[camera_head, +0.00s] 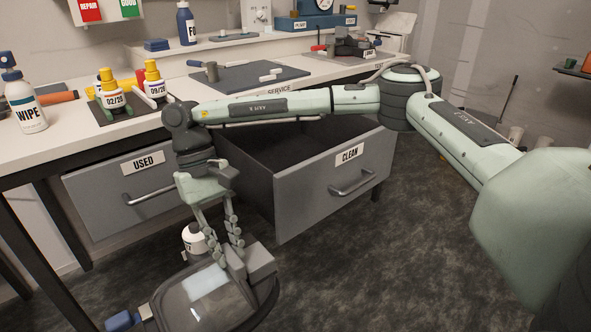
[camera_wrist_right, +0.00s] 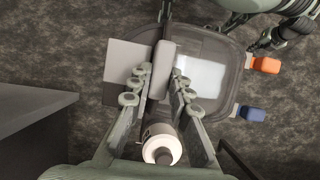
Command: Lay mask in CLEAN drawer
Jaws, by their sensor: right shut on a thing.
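My right gripper (camera_head: 232,262) is shut on the mask (camera_head: 188,292), in the air in front of the open drawer. The mask has a dark rim, a clear glossy window and a white canister (camera_head: 195,238). A blue tab (camera_head: 121,321) shows at its lower left. In the right wrist view the mask (camera_wrist_right: 208,75) shows orange and blue tabs, with a grey block near the fingers. The CLEAN drawer (camera_head: 335,180) is pulled out, right of and beyond the gripper; its visible inside looks empty. Part of my left arm (camera_wrist_right: 290,32) shows in the right wrist view; its jaws are unclear.
The USED drawer (camera_head: 120,192) is left of the CLEAN drawer. My right arm crosses above the open drawer. The bench above holds a WIPE bottle (camera_head: 25,102), two yellow-topped dated canisters (camera_head: 110,95) and a dark mat (camera_head: 250,76). Dark floor lies clear at right.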

